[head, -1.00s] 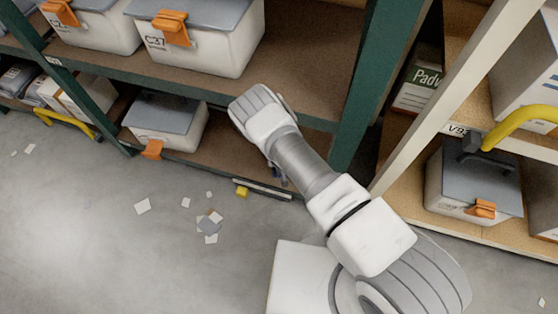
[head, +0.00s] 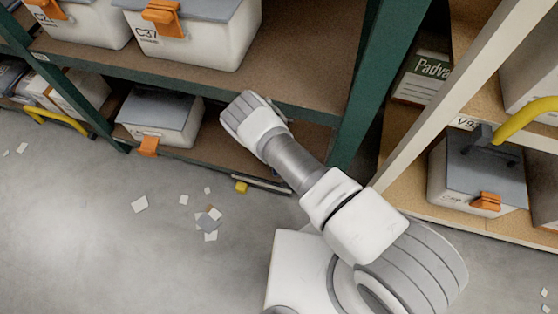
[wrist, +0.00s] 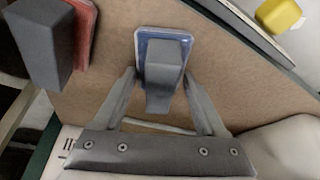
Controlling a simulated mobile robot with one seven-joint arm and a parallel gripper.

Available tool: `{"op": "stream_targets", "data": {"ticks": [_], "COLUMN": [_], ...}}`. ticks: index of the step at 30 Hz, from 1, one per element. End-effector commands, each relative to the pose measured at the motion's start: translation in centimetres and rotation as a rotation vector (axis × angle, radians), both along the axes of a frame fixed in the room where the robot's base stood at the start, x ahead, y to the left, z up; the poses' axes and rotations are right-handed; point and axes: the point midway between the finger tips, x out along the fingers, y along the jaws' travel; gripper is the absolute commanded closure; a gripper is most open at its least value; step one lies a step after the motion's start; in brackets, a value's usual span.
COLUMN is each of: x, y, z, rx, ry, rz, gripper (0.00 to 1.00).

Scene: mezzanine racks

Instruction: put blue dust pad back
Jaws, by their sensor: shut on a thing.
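The blue dust pad (wrist: 143,45) is a flat blue plate with a pale rim and a grey block handle (wrist: 166,72). In the wrist view it is at or close to the brown shelf board; I cannot tell if it touches. My gripper (wrist: 160,80) is shut on its grey handle, one finger on each side. A red pad (wrist: 84,40) with a similar grey block is to the left in the wrist view. In the head view my own arm hides the gripper and the blue pad at the low shelf.
The low shelf (head: 205,153) lies under a board with lidded bins (head: 195,35). A grey-lidded bin (head: 160,118) stands left of my arm. A green post (head: 365,85) rises to the right. A yellow block (head: 241,187) is at the shelf's front edge. Paper scraps (head: 208,220) litter the floor.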

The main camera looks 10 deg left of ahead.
Motion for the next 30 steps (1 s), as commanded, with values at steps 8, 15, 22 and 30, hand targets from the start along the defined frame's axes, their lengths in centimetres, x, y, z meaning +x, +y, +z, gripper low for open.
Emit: {"op": "stream_targets", "data": {"ticks": [8, 15, 22, 30], "x": [0.0, 0.0, -1.3, -3.5], "y": [0.0, 0.0, -0.3, -0.8], "z": [-0.1, 0.2, 4.1, 9.1], "rx": [0.000, 0.000, -0.001, 0.001], "ry": [0.000, 0.000, 0.001, 0.001], "rz": [-0.001, 0.000, -0.001, -0.003], "gripper": [0.00, 0.00, 0.00, 0.00]}}
